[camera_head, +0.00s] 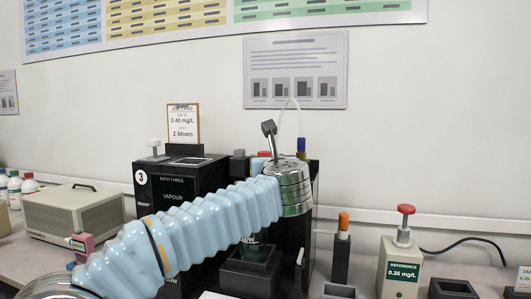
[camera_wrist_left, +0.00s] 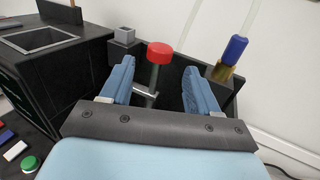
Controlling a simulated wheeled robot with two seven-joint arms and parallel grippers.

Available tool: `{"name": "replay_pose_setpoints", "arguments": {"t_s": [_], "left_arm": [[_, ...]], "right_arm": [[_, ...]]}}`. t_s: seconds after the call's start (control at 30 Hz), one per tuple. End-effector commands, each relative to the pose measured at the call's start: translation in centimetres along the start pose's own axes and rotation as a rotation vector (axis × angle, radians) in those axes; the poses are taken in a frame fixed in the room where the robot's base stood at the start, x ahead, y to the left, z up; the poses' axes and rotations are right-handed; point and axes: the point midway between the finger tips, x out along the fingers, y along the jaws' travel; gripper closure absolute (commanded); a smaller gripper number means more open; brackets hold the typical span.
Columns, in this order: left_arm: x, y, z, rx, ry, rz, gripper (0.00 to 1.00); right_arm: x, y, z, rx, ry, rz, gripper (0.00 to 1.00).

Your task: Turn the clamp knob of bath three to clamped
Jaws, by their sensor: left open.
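Bath three (camera_head: 180,195) is a black box with a "3" and "VAPOUR" label, partly hidden by my light-blue left arm. A red-topped knob (camera_wrist_left: 160,52) on a grey stem stands at its right-hand part; a little red shows in the head view (camera_head: 264,153). A short grey bar crosses low on the stem. I cannot read any clamp marking. My left gripper (camera_wrist_left: 159,68) is open, with blue fingers on either side of the knob's stem and gaps visible. In the head view its fingers are mostly hidden behind my silver wrist.
A blue-and-brass fitting (camera_wrist_left: 232,55) with a clear tube stands just right of the fingers. A small grey square block (camera_wrist_left: 124,34) is near the left finger. A job card (camera_head: 183,125) stands behind the bath. A red-topped reference tester (camera_head: 402,255) stands to the right.

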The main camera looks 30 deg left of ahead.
Motion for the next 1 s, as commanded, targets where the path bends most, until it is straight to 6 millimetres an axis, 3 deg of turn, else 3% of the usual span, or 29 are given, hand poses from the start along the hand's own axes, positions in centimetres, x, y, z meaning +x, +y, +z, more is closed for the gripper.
{"name": "replay_pose_setpoints", "arguments": {"t_s": [0.1,0.3,0.7,0.77,1.0], "left_arm": [[2.8,0.0,0.3,0.001,0.001,0.003,0.39],[5.8,0.0,0.2,0.001,0.000,0.001,0.39],[6.8,0.0,0.0,0.000,0.000,-0.001,0.39],[6.8,0.0,0.0,0.000,0.000,-0.001,0.45],[6.8,0.0,0.0,0.000,0.000,-0.001,0.82]], "right_arm": [[-1.0,-0.4,0.0,-0.001,-0.001,-0.001,1.00],[-1.7,-0.7,0.0,-0.003,-0.001,-0.002,1.00],[-1.8,-0.8,0.0,-0.003,-0.002,-0.002,1.00],[-1.8,-0.8,0.0,-0.003,-0.002,-0.002,1.00],[-1.8,-0.8,0.0,-0.003,-0.002,-0.002,1.00]]}}
